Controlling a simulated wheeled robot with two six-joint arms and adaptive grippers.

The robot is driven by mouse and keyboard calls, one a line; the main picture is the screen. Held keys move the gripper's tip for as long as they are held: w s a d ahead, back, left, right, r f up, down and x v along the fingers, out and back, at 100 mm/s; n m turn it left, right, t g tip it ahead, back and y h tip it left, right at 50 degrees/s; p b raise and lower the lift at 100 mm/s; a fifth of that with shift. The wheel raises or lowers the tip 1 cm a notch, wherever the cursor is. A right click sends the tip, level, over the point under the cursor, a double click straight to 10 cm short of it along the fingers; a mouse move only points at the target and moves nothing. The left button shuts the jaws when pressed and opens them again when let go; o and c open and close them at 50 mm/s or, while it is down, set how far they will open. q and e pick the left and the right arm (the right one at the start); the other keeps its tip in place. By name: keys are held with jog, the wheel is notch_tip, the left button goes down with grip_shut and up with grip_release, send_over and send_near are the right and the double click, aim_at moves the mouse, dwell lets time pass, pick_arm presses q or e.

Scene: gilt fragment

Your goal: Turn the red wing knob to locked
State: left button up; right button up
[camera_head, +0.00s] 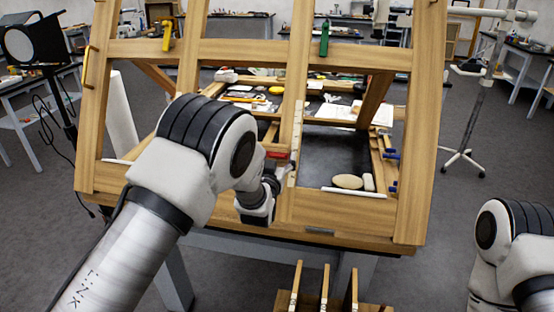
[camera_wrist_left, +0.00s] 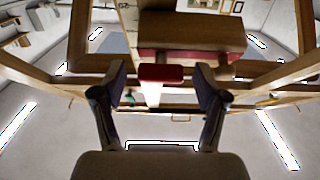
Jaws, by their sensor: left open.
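The red wing knob (camera_head: 278,154) sits on the central upright of the wooden frame (camera_head: 290,238), just beyond my left gripper, which partly hides it. In the left wrist view the red knob (camera_wrist_left: 161,73) shows end-on between the fingertips, in front of a wooden block with a red edge. My left gripper (camera_wrist_left: 160,80) is open, one finger on each side of the knob, with gaps showing on both sides. It also shows in the head view (camera_head: 272,188). I cannot tell the knob's locked mark. My right gripper is out of view.
A yellow knob (camera_head: 168,35) and a green knob (camera_head: 323,40) are on the upper rail, and blue knobs (camera_head: 391,155) are at the right. A pale oval pad (camera_head: 347,181) lies on the lower ledge. Wooden slats (camera_head: 325,288) stand in front.

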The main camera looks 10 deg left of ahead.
pick_arm(q)
jog(key=c, duration=1.2)
jog(key=shift+o, duration=0.2)
